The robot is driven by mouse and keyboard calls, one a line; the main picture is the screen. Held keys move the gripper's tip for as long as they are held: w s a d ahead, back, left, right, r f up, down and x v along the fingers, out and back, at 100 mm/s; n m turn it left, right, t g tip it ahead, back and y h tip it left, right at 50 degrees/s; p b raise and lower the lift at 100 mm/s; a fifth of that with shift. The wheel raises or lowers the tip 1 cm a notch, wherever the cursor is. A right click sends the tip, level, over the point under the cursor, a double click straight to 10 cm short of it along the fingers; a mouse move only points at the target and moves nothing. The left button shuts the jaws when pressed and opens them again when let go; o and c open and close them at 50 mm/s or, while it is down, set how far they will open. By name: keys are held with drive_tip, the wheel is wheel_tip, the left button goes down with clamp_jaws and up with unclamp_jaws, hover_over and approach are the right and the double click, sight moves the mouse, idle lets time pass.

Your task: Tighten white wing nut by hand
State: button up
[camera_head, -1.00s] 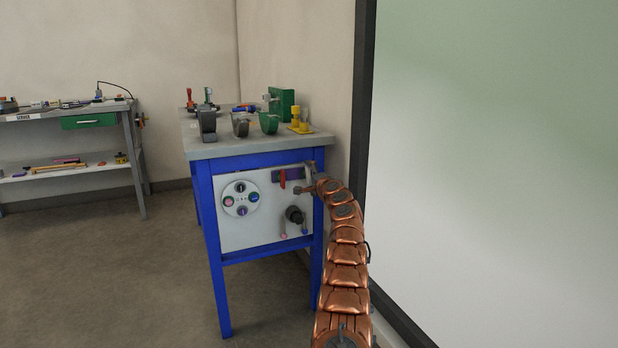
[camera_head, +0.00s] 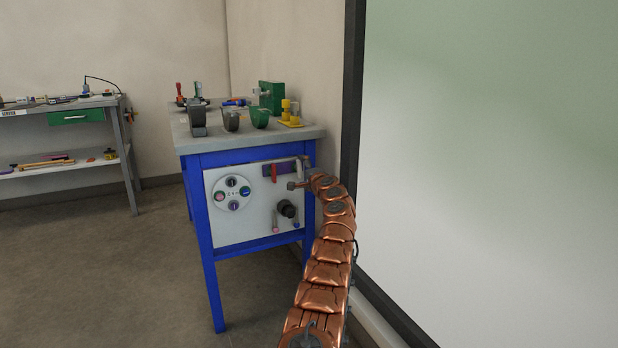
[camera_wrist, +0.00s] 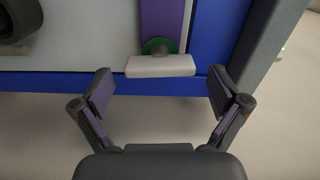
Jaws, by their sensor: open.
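In the wrist view the white wing nut (camera_wrist: 160,66) is a pale bar lying crosswise, below a round green part (camera_wrist: 157,46) at the end of a purple strip (camera_wrist: 161,18). My gripper (camera_wrist: 160,82) is open and empty. Its two dark fingers, with purple inner faces, stand apart on the left and right just below the wing nut in the picture, not touching it. In the head view a purple piece (camera_head: 285,168) shows on the cart's front panel near the end of my copper arm. The wing nut and gripper cannot be made out clearly there.
The blue cart (camera_head: 209,260) has a white panel (camera_head: 250,229) with knobs and a red handle (camera_head: 273,172). Tools stand on its grey top (camera_head: 205,147). A large white board (camera_head: 480,180) is close on the right. A grey workbench (camera_head: 128,160) is far left; floor between is clear.

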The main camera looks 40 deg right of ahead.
drive_tip(key=shift+v, duration=2.75)
